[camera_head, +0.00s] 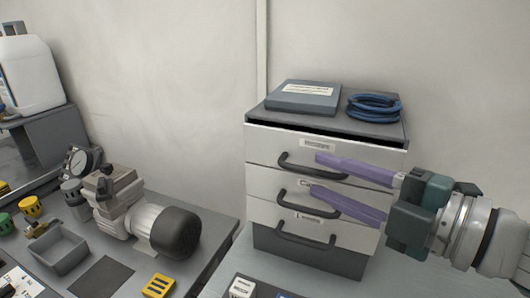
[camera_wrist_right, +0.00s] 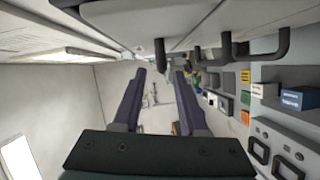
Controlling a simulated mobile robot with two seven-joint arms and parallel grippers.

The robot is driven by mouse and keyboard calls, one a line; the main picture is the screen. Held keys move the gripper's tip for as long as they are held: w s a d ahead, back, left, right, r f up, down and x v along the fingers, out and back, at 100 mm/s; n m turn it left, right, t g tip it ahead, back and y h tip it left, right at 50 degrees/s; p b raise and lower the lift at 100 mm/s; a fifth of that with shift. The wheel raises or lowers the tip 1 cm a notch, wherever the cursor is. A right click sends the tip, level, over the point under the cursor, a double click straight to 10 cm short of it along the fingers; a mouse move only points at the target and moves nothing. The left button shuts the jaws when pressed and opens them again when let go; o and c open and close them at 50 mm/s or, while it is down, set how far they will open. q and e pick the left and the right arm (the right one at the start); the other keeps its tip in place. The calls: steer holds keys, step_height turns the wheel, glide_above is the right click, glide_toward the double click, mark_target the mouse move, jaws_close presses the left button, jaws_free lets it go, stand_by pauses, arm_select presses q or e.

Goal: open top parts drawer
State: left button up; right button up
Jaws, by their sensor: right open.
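The parts drawer unit is a grey cabinet with three pale drawers, each with a label and a dark bar handle. The top drawer (camera_head: 262,142) has a dark gap above its front; I cannot tell whether it is slightly out. Its handle (camera_head: 297,167) hangs on the front. My right gripper (camera_head: 315,173) comes in from the right, with two purple fingers spread and empty in front of the upper drawers. In the right wrist view a handle (camera_wrist_right: 160,54) shows between the fingertips; contact cannot be told. My left gripper is out of view.
On the cabinet lie a grey binder (camera_head: 304,97) and a coiled blue hose (camera_head: 374,107). The bench at left holds a compressor motor (camera_head: 174,231), a grey tray (camera_head: 59,251) and small parts. A white jug (camera_head: 30,72) stands at the back left.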

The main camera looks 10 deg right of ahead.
mark_target(314, 173)
steer(key=shift+x, duration=2.15)
steer(key=shift+c, duration=0.2)
jaws_close()
